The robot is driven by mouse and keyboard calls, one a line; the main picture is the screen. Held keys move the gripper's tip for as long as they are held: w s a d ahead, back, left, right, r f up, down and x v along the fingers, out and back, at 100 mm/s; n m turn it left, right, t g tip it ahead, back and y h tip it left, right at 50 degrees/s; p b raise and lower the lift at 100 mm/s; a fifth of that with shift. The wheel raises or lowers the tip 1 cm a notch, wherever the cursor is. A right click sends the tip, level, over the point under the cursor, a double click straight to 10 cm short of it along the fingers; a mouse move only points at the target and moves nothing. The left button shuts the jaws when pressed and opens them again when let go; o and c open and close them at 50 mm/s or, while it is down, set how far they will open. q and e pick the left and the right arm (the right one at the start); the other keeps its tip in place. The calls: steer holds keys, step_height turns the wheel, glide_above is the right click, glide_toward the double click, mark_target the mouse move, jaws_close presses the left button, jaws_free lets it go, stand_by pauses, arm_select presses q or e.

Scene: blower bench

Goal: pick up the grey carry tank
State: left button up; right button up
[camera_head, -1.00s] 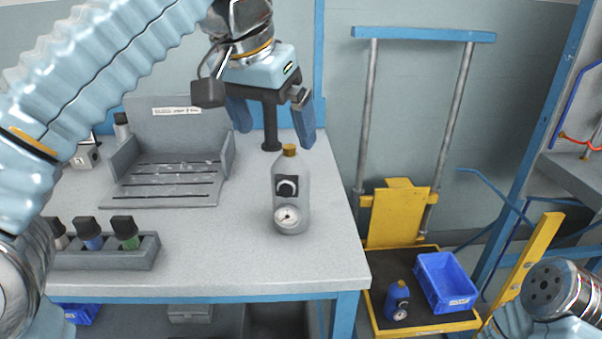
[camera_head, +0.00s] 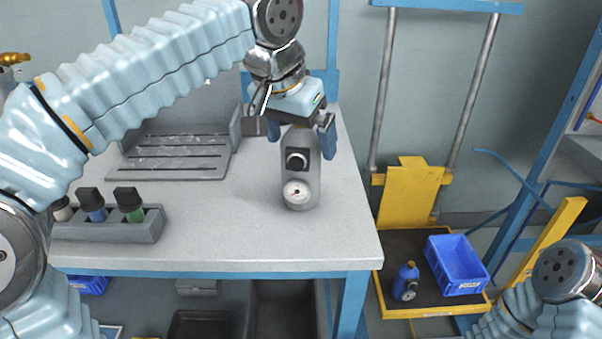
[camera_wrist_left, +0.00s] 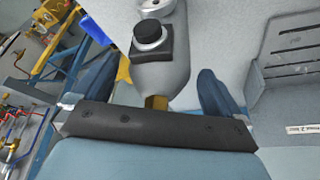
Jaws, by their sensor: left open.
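The grey carry tank (camera_head: 301,172) stands upright on the bench, with a round gauge low on its front and a black knob above it. My left gripper (camera_head: 302,145) is open over the top of the tank, its blue fingers on either side of the upper part. In the left wrist view the tank (camera_wrist_left: 164,75) lies between the spread fingers of my left gripper (camera_wrist_left: 150,95), with its brass neck near the palm and gaps on both sides. The tank's cap is hidden by the gripper in the head view. My right gripper is not in view; only part of my right arm shows.
A grey slotted tray (camera_head: 178,157) and a rack (camera_head: 110,228) of several capped bottles stand on the bench's left. A yellow cart (camera_head: 412,190) at the right carries a blue bottle (camera_head: 405,282) and a blue bin (camera_head: 455,264). The bench (camera_head: 240,235) is clear before the tank.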

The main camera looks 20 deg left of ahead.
arm_select(q)
steer(key=shift+w+d+f, duration=0.1)
steer(key=shift+w+f, duration=0.1)
steer(key=shift+f, duration=0.45)
jaws_close()
